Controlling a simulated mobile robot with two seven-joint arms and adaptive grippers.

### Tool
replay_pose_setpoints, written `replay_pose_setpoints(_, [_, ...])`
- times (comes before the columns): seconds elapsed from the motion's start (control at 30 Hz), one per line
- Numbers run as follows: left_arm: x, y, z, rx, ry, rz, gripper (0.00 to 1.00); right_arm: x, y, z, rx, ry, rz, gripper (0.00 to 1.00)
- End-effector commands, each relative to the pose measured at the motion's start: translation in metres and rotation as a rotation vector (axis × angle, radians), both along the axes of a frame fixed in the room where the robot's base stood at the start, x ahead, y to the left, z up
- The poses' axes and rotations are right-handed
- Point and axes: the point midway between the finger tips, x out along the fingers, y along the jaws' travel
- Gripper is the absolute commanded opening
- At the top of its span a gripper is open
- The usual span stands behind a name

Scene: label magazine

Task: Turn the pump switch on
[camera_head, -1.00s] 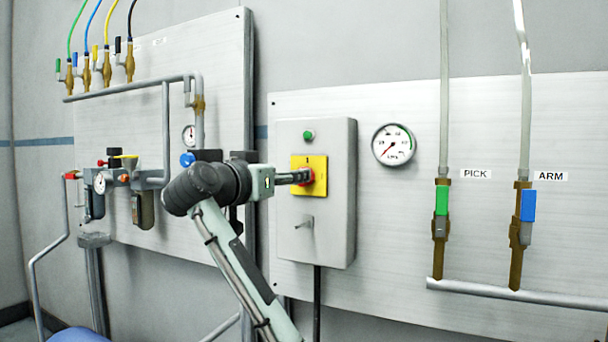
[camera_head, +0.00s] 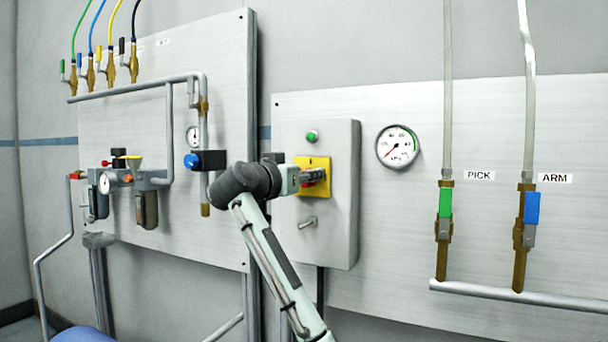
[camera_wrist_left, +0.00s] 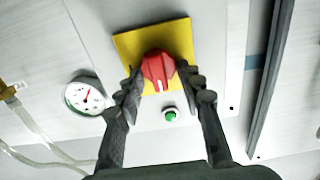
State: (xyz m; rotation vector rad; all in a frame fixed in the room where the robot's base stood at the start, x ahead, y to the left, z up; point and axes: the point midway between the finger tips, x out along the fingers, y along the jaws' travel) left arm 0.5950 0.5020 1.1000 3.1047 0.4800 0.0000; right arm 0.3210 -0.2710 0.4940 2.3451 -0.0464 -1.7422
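The pump switch is a red rotary knob (camera_wrist_left: 158,70) on a yellow plate (camera_wrist_left: 128,42), on the front of a grey box (camera_head: 338,240). My left gripper (camera_head: 314,175) is at the knob and hides much of it in the head view. In the left wrist view its two fingers (camera_wrist_left: 164,84) stand apart on either side of the knob, with small gaps beside it; firm contact does not show. The knob's white mark points toward the green lamp (camera_wrist_left: 170,114), which is above the switch in the head view (camera_head: 312,136). My right gripper is not in view.
A round kPa gauge (camera_head: 397,147) is right of the box. A small metal lever (camera_head: 308,222) sits below the switch. Green (camera_head: 445,203) and blue (camera_head: 532,207) valve handles are farther right. Pipes and a blue knob (camera_head: 192,161) lie left of my arm.

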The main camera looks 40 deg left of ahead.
Motion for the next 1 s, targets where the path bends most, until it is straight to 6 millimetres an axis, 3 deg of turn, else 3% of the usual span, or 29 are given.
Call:
replay_pose_setpoints(0.03, [-0.0001, 0.0001, 0.0, 0.0, 0.0, 0.0, 0.28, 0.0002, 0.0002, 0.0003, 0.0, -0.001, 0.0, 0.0])
replay_pose_setpoints(0.2, [-0.0002, 0.0, -0.0001, 0.0, 0.0, 0.0, 0.07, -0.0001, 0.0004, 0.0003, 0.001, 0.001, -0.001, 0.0])
replay_pose_setpoints(0.57, [-0.0003, 0.0001, -0.001, 0.063, 0.022, 0.003, 0.07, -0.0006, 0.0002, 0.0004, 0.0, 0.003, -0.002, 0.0])
replay_pose_setpoints(1.0, [0.0006, -0.0031, -0.0018, 0.4, 0.133, 0.002, 0.07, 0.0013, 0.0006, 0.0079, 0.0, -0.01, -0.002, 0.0])
